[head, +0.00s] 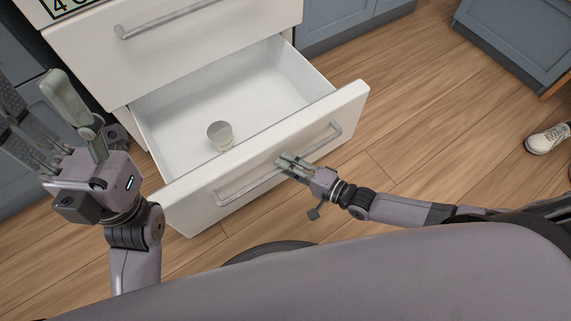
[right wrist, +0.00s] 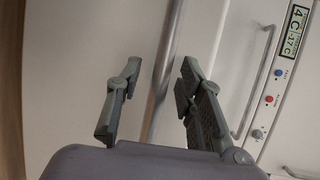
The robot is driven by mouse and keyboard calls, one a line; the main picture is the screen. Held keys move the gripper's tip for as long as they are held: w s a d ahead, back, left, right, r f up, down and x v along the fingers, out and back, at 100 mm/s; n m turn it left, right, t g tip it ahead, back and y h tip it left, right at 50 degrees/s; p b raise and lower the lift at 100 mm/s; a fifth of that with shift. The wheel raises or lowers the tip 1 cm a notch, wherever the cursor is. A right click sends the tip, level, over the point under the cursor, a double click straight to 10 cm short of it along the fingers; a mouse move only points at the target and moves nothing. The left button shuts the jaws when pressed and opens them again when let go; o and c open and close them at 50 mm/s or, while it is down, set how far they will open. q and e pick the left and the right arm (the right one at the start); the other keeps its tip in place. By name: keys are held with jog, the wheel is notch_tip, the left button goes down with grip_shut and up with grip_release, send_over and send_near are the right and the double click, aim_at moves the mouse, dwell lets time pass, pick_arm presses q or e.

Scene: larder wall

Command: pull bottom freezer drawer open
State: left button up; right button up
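The white bottom freezer drawer (head: 265,158) stands pulled well out, with its pale interior exposed. A long grey bar handle (head: 245,188) runs along its front. In the right wrist view, the bar (right wrist: 163,75) passes between the two spread fingers of that gripper (right wrist: 157,85), with gaps visible on both sides. Whether the fingers touch it cannot be told. My left gripper (head: 32,90) is raised at the left with its fingers apart and empty, away from the drawer handle.
A small round container (head: 219,134) stands inside the drawer. A closed upper drawer with its own handle (head: 165,20) is above. Blue-grey cabinets (head: 515,35) stand at the back right. Wooden floor (head: 430,125) is clear to the right, with a white shoe (head: 546,139) at the edge.

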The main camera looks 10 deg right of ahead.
jog(key=v, duration=1.1)
jog(key=shift+r, duration=0.1)
